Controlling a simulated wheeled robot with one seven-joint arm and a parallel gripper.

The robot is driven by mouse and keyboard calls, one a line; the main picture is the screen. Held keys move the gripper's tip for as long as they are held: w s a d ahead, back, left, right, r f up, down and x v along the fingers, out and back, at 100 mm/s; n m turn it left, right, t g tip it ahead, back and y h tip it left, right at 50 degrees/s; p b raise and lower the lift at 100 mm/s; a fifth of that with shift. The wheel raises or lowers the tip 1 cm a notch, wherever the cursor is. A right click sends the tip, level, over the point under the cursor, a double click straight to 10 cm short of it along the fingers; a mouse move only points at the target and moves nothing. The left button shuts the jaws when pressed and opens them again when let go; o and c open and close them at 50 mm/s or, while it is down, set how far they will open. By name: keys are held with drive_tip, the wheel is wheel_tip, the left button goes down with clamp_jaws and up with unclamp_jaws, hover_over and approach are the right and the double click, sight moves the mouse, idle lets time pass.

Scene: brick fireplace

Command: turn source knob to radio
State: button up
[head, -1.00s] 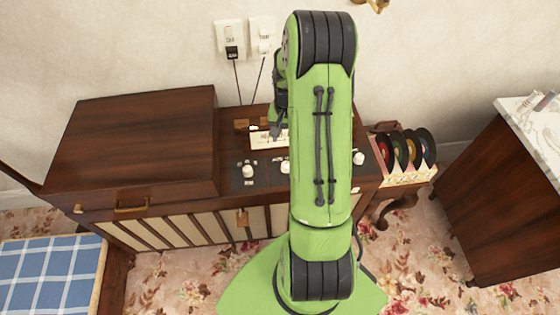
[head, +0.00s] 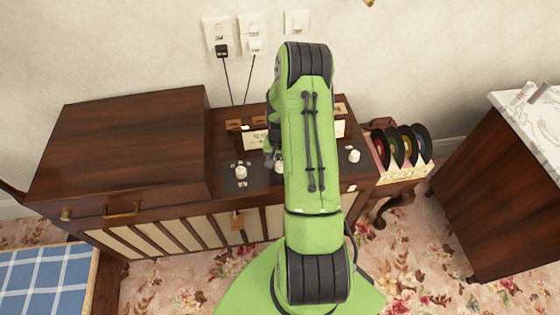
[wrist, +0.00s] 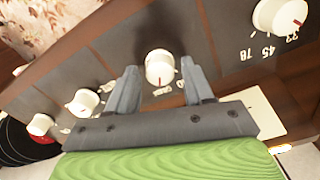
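The source knob (wrist: 159,67) is a white round knob on the dark panel of the wooden record console. A red mark shows on its near side, with small white lettering too blurred to read. In the head view this knob (head: 279,167) shows partly beside my arm. My gripper (wrist: 159,78) is open, with one grey finger on each side of the knob and a visible gap on both sides. In the head view my gripper (head: 271,152) is mostly hidden by my green arm.
A larger white knob (wrist: 280,16) marked 33, 45, 78 is to the right in the wrist view. Two other white knobs (wrist: 83,101) (wrist: 40,124) are to the left. The closed wooden lid (head: 125,145) and record rack (head: 403,150) flank the panel.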

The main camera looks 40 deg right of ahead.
drive_tip(key=c, duration=0.8)
drive_tip(key=shift+n, duration=0.4)
drive_tip(key=n+b, duration=0.2)
drive_tip(key=n, duration=0.3)
drive_tip(key=shift+n, duration=0.4)
drive_tip(key=n+b, duration=0.1)
drive_tip(key=n, duration=0.4)
drive_tip(key=shift+n, duration=0.3)
drive_tip(key=o, duration=1)
drive_tip(key=shift+r, duration=0.1)
